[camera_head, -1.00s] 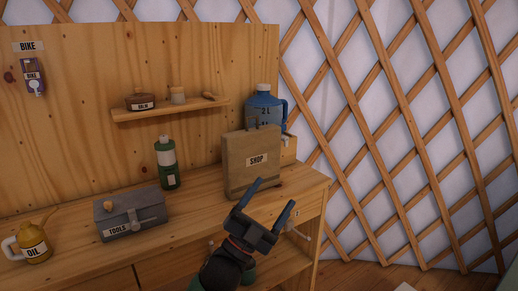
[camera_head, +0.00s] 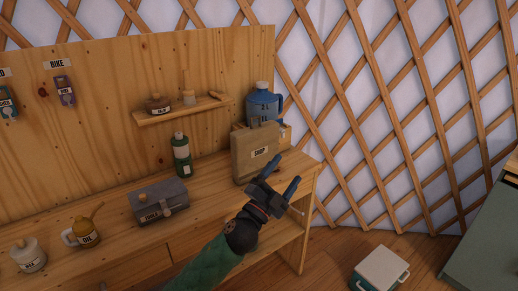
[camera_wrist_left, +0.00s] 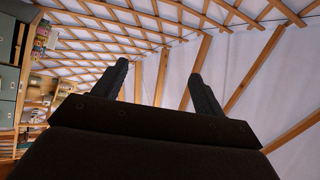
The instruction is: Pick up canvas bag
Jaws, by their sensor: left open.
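The canvas bag (camera_head: 254,153) is tan, with a SHOP label, and stands upright at the right end of the wooden workbench. My left gripper (camera_head: 284,172) is open and empty, just in front of and to the right of the bag, over the bench's right end. It does not appear to hold the bag. In the left wrist view the open fingers (camera_wrist_left: 158,85) point at the lattice wall, and the bag is not seen there. My right gripper is not in view.
A blue jug (camera_head: 262,105) stands behind the bag. A green bottle (camera_head: 182,155), grey toolbox (camera_head: 158,200) and yellow oil can (camera_head: 86,232) stand left along the bench (camera_head: 215,215). A cooler (camera_head: 380,270) sits on the floor at right.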

